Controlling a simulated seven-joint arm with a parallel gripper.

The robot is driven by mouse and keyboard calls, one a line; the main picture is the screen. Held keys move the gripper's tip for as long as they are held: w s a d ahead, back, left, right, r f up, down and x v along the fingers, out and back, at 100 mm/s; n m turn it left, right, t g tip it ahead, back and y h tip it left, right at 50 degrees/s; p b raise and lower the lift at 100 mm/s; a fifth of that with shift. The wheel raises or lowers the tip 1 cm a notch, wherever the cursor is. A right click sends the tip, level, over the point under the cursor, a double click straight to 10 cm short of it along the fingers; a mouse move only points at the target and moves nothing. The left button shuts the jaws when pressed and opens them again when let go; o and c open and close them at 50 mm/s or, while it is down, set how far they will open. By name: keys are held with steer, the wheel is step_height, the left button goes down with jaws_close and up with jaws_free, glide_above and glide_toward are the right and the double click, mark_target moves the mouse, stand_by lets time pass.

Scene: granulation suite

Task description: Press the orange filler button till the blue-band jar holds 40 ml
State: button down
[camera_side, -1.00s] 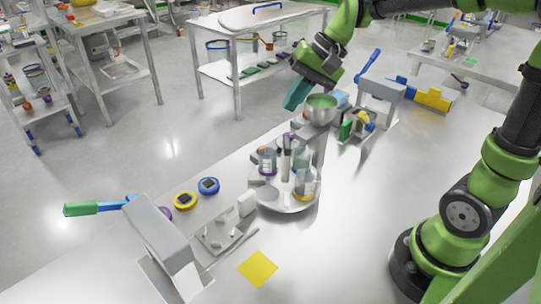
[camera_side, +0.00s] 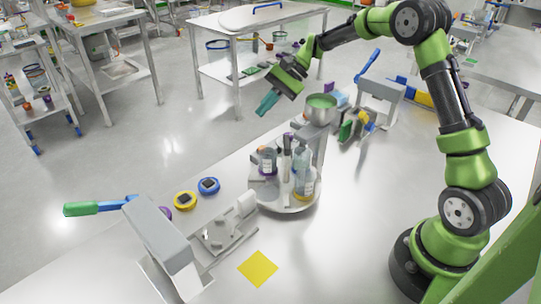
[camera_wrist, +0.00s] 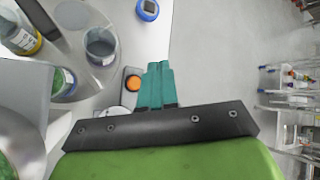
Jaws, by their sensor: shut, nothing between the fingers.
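My gripper (camera_side: 267,104) is shut and empty, its teal fingers in the air left of the filler. In the wrist view the fingers (camera_wrist: 155,72) appear just right of the orange button (camera_wrist: 133,83), which sits on a dark base. I cannot tell whether they touch it, but they look apart and higher. The blue-band jar (camera_wrist: 70,80) seems to be the one nearest the filler in the wrist view; it also shows behind the turntable's front jar (camera_side: 302,157). Its fill level is not readable. The orange button is not clear in the side view.
The round turntable (camera_side: 285,206) also carries a purple-band jar (camera_side: 268,163) and a yellow-band jar (camera_side: 304,188). The filler's hopper (camera_side: 320,110) holds green material. Blue (camera_side: 208,185) and yellow (camera_side: 185,200) round devices sit left on the bench. A yellow square (camera_side: 258,268) lies at the front.

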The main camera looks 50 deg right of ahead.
steer(key=shift+f, duration=4.4)
steer(key=shift+f, duration=0.2)
steer(key=shift+f, duration=0.25)
steer(key=shift+f, duration=0.5)
steer(key=shift+r, duration=0.95)
